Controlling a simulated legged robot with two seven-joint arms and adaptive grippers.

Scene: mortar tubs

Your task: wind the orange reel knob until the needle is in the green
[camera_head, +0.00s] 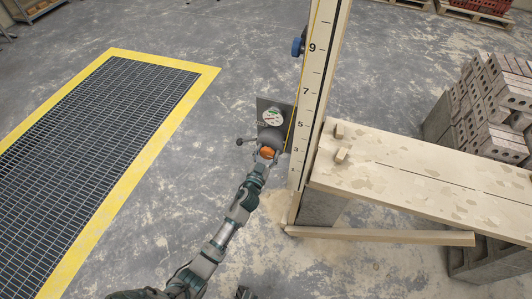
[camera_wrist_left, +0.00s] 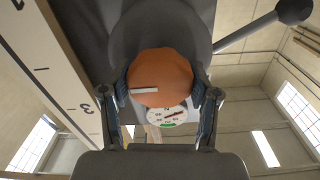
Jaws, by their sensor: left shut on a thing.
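The orange reel knob (camera_head: 267,152) is on the grey reel by the tall numbered post. My left gripper (camera_head: 264,158) is shut on it. In the left wrist view the knob (camera_wrist_left: 160,72) fills the space between the two fingers and has a pale bar mark pointing left. A round white dial (camera_head: 272,117) sits just above the knob. In the left wrist view the dial (camera_wrist_left: 167,116) is partly hidden by the knob; its red needle seems to lie apart from the green patch, but it is small.
The numbered post (camera_head: 309,95) stands close to the right of the reel. A lever with a dark ball end (camera_wrist_left: 294,11) sticks out from the reel. A plank bench (camera_head: 420,175) and stacked bricks (camera_head: 500,90) are at right. A yellow-edged floor grate (camera_head: 95,125) lies left.

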